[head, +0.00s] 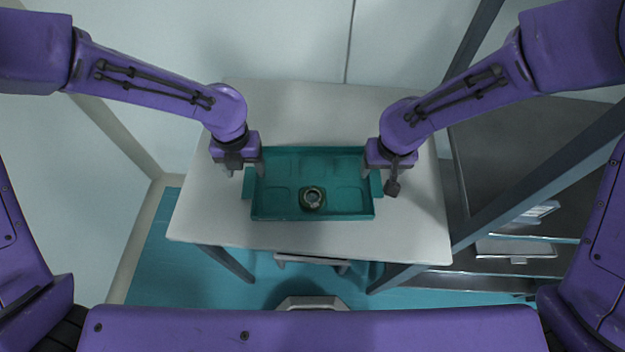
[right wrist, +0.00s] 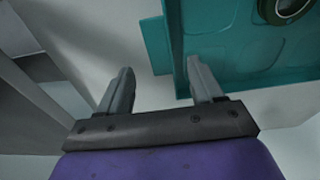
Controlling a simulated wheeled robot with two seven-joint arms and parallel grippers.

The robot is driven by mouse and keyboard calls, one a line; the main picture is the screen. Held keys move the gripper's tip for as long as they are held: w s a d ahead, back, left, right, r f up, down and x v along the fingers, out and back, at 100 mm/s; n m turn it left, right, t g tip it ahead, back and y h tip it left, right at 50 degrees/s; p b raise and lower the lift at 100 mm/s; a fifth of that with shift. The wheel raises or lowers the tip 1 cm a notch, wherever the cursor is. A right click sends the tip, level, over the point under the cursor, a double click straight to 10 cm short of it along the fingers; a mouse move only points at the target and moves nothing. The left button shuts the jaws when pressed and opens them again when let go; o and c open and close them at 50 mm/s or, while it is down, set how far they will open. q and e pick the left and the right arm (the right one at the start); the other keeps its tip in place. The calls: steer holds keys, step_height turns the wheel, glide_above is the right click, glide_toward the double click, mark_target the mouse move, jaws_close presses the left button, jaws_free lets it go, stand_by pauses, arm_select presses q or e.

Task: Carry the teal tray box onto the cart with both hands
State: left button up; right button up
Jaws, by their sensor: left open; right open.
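The teal tray box (head: 285,212) sits flat on a white table (head: 200,215), with a small round dark-rimmed part (head: 312,198) inside it. It has a tab handle on each short side. My left gripper (head: 250,172) is open above the left handle (head: 248,187). My right gripper (head: 378,172) is open over the right handle (head: 376,186). In the right wrist view the right handle (right wrist: 155,45) shows beyond and between the two open fingers (right wrist: 160,78), one finger overlapping the tray wall. Whether the fingers touch the tray cannot be told. No cart is clearly identifiable.
A grey shelved unit (head: 510,140) with metal posts stands right of the table, with a pale flat item (head: 515,247) on a lower shelf. A wall is behind and left. The table is bare around the tray. Teal floor (head: 170,270) shows at the front left.

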mark_target(250, 181)
arm_select(q)
steer(key=f, duration=0.3)
steer(key=shift+s+f, duration=0.2)
arm_select(e)
step_height(250, 181, down, 3)
steer(key=shift+f, duration=0.2)
arm_select(q)
steer(key=shift+w+f, duration=0.1)
steer(key=shift+f, duration=0.25)
arm_select(e)
steer(key=shift+w+f, duration=0.2)
steer(key=shift+f, duration=0.15)
arm_select(q)
steer(key=shift+c, duration=1.2)
arm_select(e)
steer(key=shift+c, duration=1.2)
arm_select(q)
jaws_close()
arm_select(e)
jaws_close()
arm_select(q)
steer(key=shift+r, duration=0.1)
arm_select(e)
steer(key=shift+r, duration=0.1)
